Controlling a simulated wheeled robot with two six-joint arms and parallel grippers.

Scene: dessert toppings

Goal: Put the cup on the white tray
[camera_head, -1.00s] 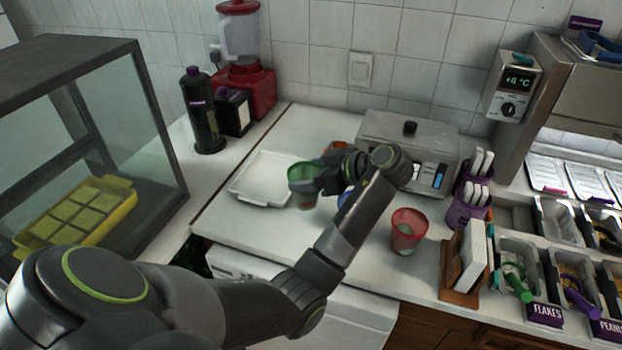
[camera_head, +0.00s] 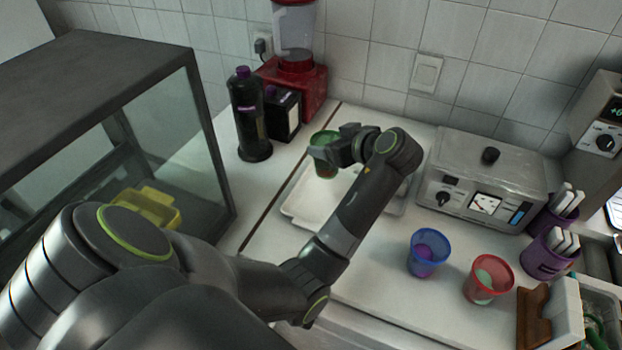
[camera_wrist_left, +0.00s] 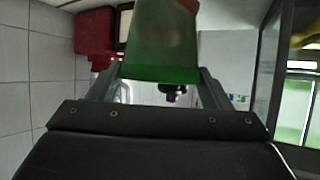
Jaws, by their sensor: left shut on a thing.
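My left gripper (camera_head: 334,149) is shut on a green see-through cup (camera_head: 322,166) with something reddish inside. The cup is roughly upright and appears held above the far part of the white tray (camera_head: 308,203). My forearm hides part of the tray. In the left wrist view the green cup (camera_wrist_left: 165,52) is between the two fingers and fills the top middle. A blue cup (camera_head: 427,253) and a red cup (camera_head: 487,280) stand on the counter to the right of the tray. My right gripper is not in view.
A black bottle (camera_head: 248,115), a dark box (camera_head: 283,112) and a red blender (camera_head: 297,75) stand behind the tray's left. A glass case (camera_head: 180,130) is at left. A grey machine (camera_head: 485,175) and purple holders (camera_head: 548,252) are at right. Counter between the tray and blue cup is clear.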

